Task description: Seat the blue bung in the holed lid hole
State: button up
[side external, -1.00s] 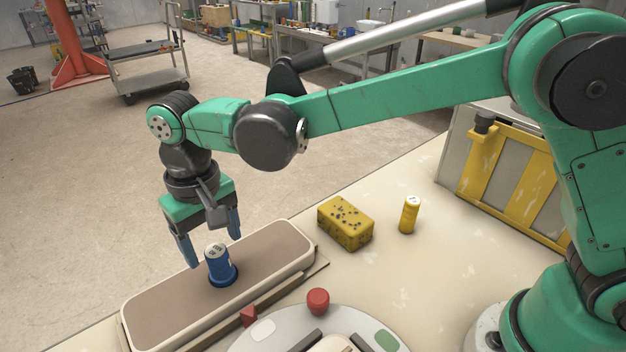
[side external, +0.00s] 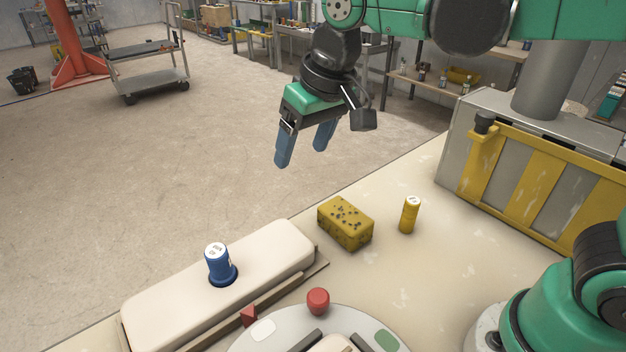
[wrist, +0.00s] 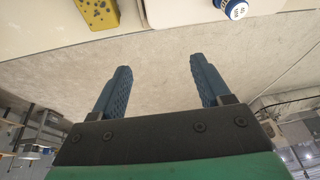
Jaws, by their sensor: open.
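The blue bung (side external: 218,262), with a pale marked top, stands upright in the hole of the long cream holed lid (side external: 165,303). A dark part of the hole's edge shows around its base; how deep it sits is hard to tell. In the wrist view the bung (wrist: 236,9) and the lid (wrist: 178,12) show at the top edge, the bung cut off. My gripper (side external: 301,155) is open and empty, high above and to the right of the bung in the side view. In the wrist view its two blue fingers (wrist: 160,75) are spread with nothing between them.
A yellow speckled block (side external: 346,224) and a yellow cylinder (side external: 410,215) stand on the table right of the lid. A round plate (side external: 260,342) with a red knob (side external: 318,301) and a red wedge (side external: 249,316) are in front. The air around my gripper is clear.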

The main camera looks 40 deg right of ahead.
jog(key=s+d+f+t+h, duration=0.1)
jog(key=s+d+f+t, duration=0.2)
jog(key=d, duration=0.6)
jog(key=s+f, duration=0.2)
jog(key=s, duration=0.1)
jog(key=shift+f+m+t, duration=0.15)
jog(key=shift+m+t, duration=0.15)
jog(key=shift+m, duration=0.1)
